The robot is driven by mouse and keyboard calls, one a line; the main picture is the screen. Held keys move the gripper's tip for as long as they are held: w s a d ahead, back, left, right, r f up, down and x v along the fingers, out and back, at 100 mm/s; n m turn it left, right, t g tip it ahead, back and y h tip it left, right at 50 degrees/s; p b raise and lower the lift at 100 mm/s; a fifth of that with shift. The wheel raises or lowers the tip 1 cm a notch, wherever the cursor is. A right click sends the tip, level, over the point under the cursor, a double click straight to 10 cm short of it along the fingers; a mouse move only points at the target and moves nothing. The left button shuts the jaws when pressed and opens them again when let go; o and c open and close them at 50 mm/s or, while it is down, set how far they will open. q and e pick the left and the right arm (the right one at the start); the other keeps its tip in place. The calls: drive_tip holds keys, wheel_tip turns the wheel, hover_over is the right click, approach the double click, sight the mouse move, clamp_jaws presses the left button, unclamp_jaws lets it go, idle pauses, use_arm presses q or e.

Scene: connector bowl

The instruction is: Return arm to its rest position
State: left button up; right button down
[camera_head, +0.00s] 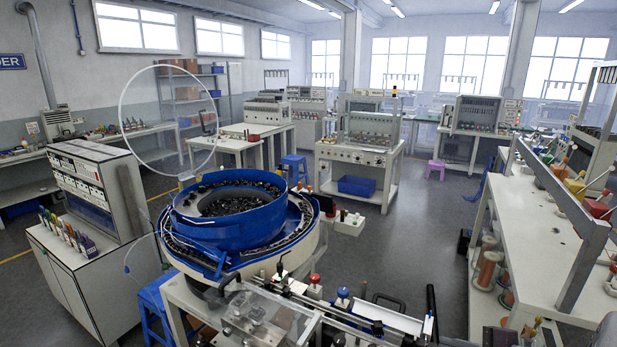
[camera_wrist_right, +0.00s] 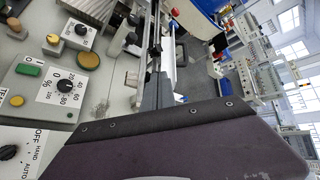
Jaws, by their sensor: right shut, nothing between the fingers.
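My right gripper (camera_wrist_right: 190,135) fills the lower part of the right wrist view as a large dark body with a riveted black edge. It is shut and holds nothing. In the head view, only a grey rounded part, probably of my right arm, shows at the bottom right corner; the fingertips cannot be made out there. My left arm and gripper are not in view. The blue bowl feeder (camera_head: 205,231), full of small dark parts, stands left of centre in the head view. Part of its blue wall shows at the top of the wrist view (camera_wrist_right: 200,15).
A control panel (camera_wrist_right: 35,95) with knobs and buttons lies left of the gripper in the wrist view. A linear track (camera_head: 375,318) runs at the bottom of the head view. A white bench (camera_head: 560,240) stands at right. Grey floor (camera_head: 400,240) is open between.

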drive_tip(key=s+a+n+g+y, duration=0.1)
drive_tip(key=a+n+g+y, duration=0.4)
drive_tip(key=a, duration=1)
drive_tip(key=s+a+f+n+g+h, duration=0.3)
drive_tip(key=s+a+n+g+h, duration=0.1)
drive_tip(key=s+a+n, duration=0.3)
drive_tip(key=s+f+n+g+h, duration=0.2)
drive_tip(key=s+f+n+h, duration=0.2)
drive_tip(key=s, duration=0.3)
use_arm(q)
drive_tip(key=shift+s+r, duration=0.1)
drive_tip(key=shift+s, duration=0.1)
use_arm(e)
drive_tip(key=w+d+f+n+t+h, duration=0.1)
drive_tip(key=w+d+f+t+h, duration=0.1)
drive_tip(key=d, duration=0.3)
drive_tip(key=shift+d+h, duration=0.35)
drive_tip(key=shift+h, duration=0.35)
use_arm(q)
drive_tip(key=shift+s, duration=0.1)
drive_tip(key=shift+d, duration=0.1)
use_arm(e)
drive_tip(key=shift+d, duration=0.1)
